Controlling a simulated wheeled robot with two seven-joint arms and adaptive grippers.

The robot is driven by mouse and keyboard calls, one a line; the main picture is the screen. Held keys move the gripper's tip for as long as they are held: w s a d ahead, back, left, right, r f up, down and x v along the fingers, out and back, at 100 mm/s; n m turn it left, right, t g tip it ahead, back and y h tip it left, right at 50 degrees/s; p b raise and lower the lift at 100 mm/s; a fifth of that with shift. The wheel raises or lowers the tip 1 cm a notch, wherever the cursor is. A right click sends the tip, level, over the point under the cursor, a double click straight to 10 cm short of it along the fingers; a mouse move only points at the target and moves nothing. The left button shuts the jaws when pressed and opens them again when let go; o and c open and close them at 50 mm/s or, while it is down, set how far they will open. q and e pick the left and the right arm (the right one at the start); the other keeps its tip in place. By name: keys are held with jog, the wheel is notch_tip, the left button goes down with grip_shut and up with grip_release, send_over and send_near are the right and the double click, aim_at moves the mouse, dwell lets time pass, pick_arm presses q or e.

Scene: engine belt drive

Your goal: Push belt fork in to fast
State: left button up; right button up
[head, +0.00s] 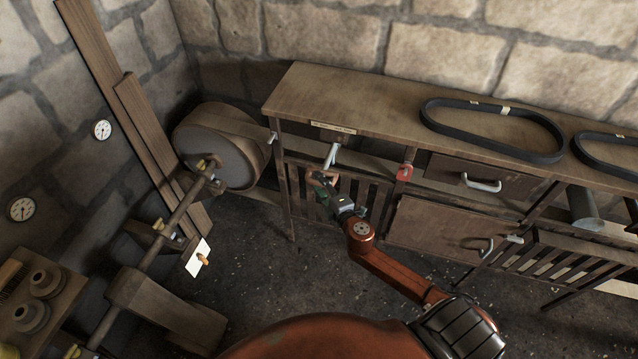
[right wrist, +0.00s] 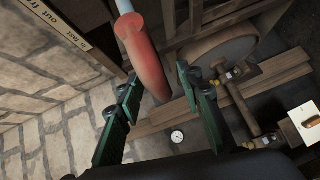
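The belt fork lever hangs from the front edge of the workbench in the head view, a pale grey rod (head: 331,155) below a small lettered label plate (head: 333,128). In the right wrist view its red handle grip (right wrist: 143,58) points between my fingers, and the label plate (right wrist: 55,22) is at upper left. My right gripper (head: 322,184) is at the lower end of the lever. Its green fingers (right wrist: 159,80) are apart, one on each side of the handle; I see no firm contact. My left gripper is not in view.
The workbench (head: 370,95) carries black belts (head: 490,128). A slatted front, a drawer (head: 478,180) and a cabinet door (head: 435,228) lie below. Left are a large drum (head: 215,150), a shaft (head: 180,213) and leaning planks. The floor in front of the bench is open.

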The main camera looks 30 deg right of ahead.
grip_shut()
dwell(0.5)
jog(key=w+d+b, duration=0.1)
jog(key=w+d, duration=0.5)
jog(key=d, duration=0.1)
jog(key=shift+w+d, duration=0.15)
jog(key=shift+d, duration=0.2)
jog(key=shift+r, duration=0.1)
jog(key=shift+c, duration=2.1)
grip_release()
jog(key=o, duration=0.3)
jog(key=shift+w, duration=0.15)
jog(key=shift+o, duration=0.9)
